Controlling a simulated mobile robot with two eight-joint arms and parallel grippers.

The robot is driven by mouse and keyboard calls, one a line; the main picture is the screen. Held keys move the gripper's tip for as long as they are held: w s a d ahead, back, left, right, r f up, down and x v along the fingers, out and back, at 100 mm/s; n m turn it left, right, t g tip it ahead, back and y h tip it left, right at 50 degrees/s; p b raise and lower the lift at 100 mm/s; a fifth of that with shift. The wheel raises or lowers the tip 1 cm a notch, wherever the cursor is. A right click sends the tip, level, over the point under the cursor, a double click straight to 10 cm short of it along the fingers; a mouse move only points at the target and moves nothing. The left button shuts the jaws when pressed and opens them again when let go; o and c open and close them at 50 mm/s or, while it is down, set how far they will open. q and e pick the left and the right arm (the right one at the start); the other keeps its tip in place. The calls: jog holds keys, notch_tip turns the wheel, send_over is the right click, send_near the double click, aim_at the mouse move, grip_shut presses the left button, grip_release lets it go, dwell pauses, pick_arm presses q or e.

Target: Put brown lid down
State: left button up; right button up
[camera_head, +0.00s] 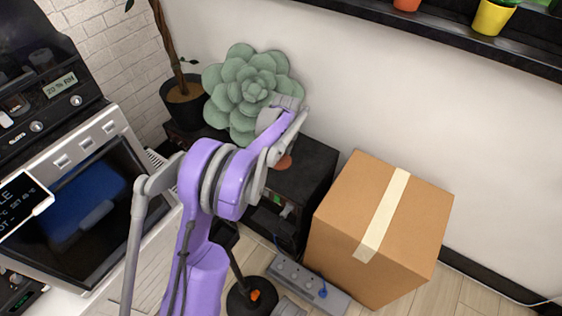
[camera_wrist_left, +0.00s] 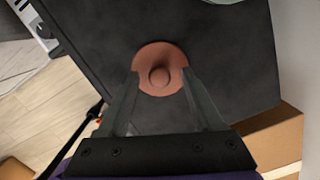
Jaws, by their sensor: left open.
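The brown lid (camera_wrist_left: 160,52) is a round disc with a raised knob in its middle. It lies on the dark top of a black cabinet (camera_wrist_left: 235,75). In the head view, part of the lid (camera_head: 285,163) shows just beyond my left wrist. My left gripper (camera_wrist_left: 161,76) is open, its two fingers on either side of the lid's knob, with visible gaps to the knob. Whether the fingertips touch the lid's rim or the top, I cannot tell. In the head view my arm hides much of the gripper. My right gripper is not in view.
A green succulent-shaped cushion or plant (camera_head: 250,85) sits at the back of the cabinet (camera_head: 310,165). A taped cardboard box (camera_head: 335,215) stands to the right. A power strip (camera_head: 310,285) lies on the floor. A potted tree (camera_head: 185,100) is behind left, and a machine (camera_head: 120,125) stands left.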

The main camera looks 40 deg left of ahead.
pick_arm(q)
grip_shut()
dwell(0.3)
jog(key=shift+r, duration=0.1)
